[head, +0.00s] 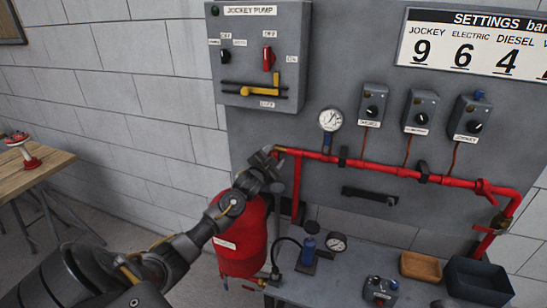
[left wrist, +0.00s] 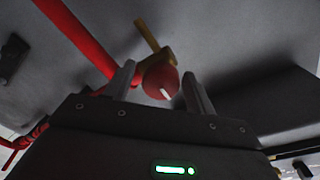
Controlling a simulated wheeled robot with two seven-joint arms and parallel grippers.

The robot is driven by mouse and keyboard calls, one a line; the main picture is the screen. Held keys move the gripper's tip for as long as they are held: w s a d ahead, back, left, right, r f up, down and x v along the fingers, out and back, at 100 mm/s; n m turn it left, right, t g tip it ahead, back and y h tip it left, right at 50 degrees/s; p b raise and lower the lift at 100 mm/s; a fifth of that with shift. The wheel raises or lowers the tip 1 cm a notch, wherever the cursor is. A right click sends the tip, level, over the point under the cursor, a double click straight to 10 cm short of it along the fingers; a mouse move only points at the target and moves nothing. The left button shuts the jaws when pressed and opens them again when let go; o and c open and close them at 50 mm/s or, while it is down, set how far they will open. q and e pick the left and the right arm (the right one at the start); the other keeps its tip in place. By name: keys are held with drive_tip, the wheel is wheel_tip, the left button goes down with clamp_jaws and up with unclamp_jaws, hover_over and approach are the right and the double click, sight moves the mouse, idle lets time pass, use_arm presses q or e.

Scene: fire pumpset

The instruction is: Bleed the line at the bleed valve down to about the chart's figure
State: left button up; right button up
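My left gripper (head: 268,156) is at the left end of the red pipe (head: 380,170), in front of the wall panel. The left wrist view shows its two fingers (left wrist: 160,92) apart, with a round red knob (left wrist: 161,79) bearing a white mark between or just beyond them. The knob sits by a brass fitting (left wrist: 150,38); I take it for the bleed valve, which my gripper hides in the head view. Contact cannot be told. The settings chart (head: 475,48) reads jockey 9, electric 6, diesel 4 or 4-something. A round pressure gauge (head: 331,119) stands above the pipe; its reading is too small.
The jockey pump box (head: 260,50) is above my gripper. Three switch boxes (head: 421,111) are to its right. A red tank (head: 240,240) stands below. The bench holds a second gauge (head: 337,243), a wooden tray (head: 420,267) and a dark bin (head: 478,282).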

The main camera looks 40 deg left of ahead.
use_arm(q)
drive_tip(key=b+v, duration=0.3)
drive_tip(key=v, duration=0.7)
drive_tip(key=shift+s, duration=0.4)
drive_tip(key=shift+d, duration=0.15)
